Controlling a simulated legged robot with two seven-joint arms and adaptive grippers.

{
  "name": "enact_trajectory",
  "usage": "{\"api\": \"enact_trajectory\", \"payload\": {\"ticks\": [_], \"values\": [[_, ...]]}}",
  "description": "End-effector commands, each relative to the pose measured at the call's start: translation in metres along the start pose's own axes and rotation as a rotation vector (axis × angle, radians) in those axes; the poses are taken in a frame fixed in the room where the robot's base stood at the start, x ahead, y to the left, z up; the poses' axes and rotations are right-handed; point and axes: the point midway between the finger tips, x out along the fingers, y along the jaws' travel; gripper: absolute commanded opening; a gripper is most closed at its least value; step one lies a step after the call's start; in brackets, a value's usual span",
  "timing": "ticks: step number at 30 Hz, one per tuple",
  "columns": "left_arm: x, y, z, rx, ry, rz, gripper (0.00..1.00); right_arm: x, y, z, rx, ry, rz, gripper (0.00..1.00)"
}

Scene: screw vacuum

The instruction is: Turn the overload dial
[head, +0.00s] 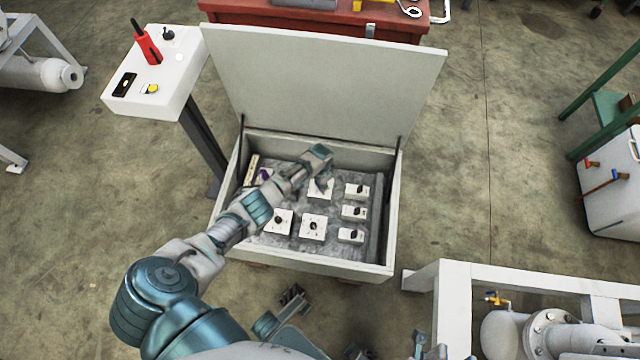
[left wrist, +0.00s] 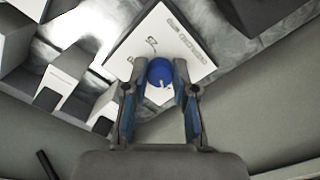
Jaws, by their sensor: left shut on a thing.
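The overload dial (left wrist: 160,72) is a round blue knob on a white plate with printed lettering, too small to read. In the left wrist view my left gripper (left wrist: 160,85) is shut on this knob, with one finger on each side. In the head view my left gripper (head: 322,178) reaches down into the open grey box, at the white plate (head: 318,193) near the middle. The gripper hides the dial there.
Several white switch boxes with dark knobs, such as this one (head: 313,227), stand close around. The box (head: 325,265) has side walls and a raised lid (head: 325,75). A white control panel (head: 165,80) stands at left. A white frame (head: 530,275) stands at lower right.

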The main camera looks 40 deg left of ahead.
Motion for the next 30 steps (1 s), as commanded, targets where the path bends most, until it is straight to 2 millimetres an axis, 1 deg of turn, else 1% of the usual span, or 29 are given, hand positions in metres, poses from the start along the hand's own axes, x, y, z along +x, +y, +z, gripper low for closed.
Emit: {"api": "enact_trajectory", "payload": {"ticks": [1, 17, 18, 20, 27, 30], "values": [[-0.002, 0.0009, -0.0044, -0.008, 0.012, 0.0, 0.0, 0.0, 0.0, -0.0004, 0.0, 0.0, 0.001, 0.4], [-0.0027, 0.0, -0.0054, -0.028, 0.015, -0.002, 0.0, -0.0019, 0.0, -0.0008, 0.0, -0.006, 0.004, 0.4], [-0.0028, 0.0, -0.0053, -0.028, 0.014, -0.001, 0.37, -0.0018, 0.0, -0.0009, 0.0, -0.006, 0.004, 0.4], [-0.0027, -0.0001, -0.0049, -0.028, 0.013, -0.001, 0.52, -0.0017, 0.0, -0.0009, 0.0, -0.006, 0.004, 0.4], [-0.0018, -0.0003, -0.0025, -0.029, 0.008, -0.001, 0.52, 0.0002, 0.0, -0.0012, 0.0, 0.0, 0.002, 0.4], [-0.0027, -0.0003, -0.0023, -0.028, 0.007, -0.001, 0.52, 0.0013, -0.0003, -0.0046, -0.001, 0.009, 0.003, 0.4]]}}
